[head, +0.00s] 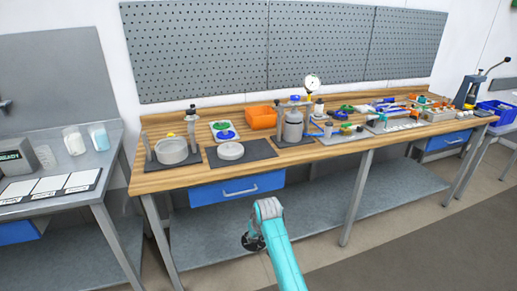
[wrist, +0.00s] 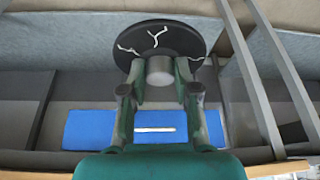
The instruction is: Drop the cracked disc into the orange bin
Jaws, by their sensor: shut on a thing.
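The cracked disc (wrist: 180,36) is dark and round with white branching crack lines on its face. My gripper (wrist: 160,72) is shut on the grey hub of this disc, one finger on each side, in the wrist view. In the head view the disc (head: 251,243) is small and dark beside the end of my teal arm, in front of the bench and below its top. The orange bin (head: 261,117) stands at the back of the wooden bench, left of the dial gauge. Its inside is hard to make out.
The wooden bench (head: 330,151) holds a round grey pan (head: 172,151), a white disc (head: 230,151) on a dark mat, a grey vessel (head: 292,127) and several small tools. A blue drawer (head: 237,190) hangs under the front edge. Floor in front is clear.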

